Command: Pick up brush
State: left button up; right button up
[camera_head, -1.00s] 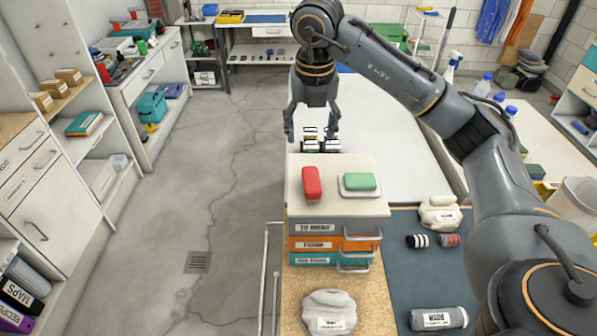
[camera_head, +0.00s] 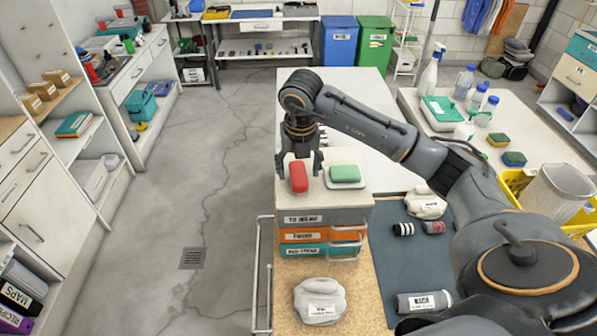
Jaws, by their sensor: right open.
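A red, rounded block-like thing (camera_head: 299,178), likely the brush, lies on top of the small drawer unit (camera_head: 325,205); I see no bristles. A green bar on a white dish (camera_head: 345,176) lies just to its right. My right gripper (camera_head: 299,164) points down over the red thing, its fingers apart to the left and right of the red thing's far end. The gripper is open and empty, and I cannot tell whether it touches the red thing. My left gripper is not in view.
Cloth bundles (camera_head: 319,301) and a grey roll (camera_head: 424,301) lie around the drawer unit. A white table with spray bottle (camera_head: 429,75), bottles and sponges stands at right. A yellow basket (camera_head: 520,190) is at right. The floor at left is clear.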

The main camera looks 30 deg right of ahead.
aim_at(304, 182)
jog(key=shift+w+f, duration=0.15)
jog(key=shift+f, duration=0.4)
jog(key=c, duration=1.3)
jog(key=shift+o, duration=0.2)
jog(key=shift+r+b, duration=0.4)
jog(key=shift+b, duration=0.05)
notch_tip(304, 182, up, 2)
jog(key=shift+r+b, duration=0.2)
jog(key=shift+b, duration=0.75)
jog(key=s+r, duration=0.2)
jog(key=s+r+b, duration=0.1)
jog(key=r, duration=0.1)
jog(key=shift+s+a, duration=0.2)
jog(key=shift+a, duration=0.1)
jog(key=s+a+r, duration=0.2)
jog(key=s+r, duration=0.4)
jog(key=s, duration=0.4)
jog(key=shift+s+a, duration=0.15)
jog(key=shift+s, duration=0.1)
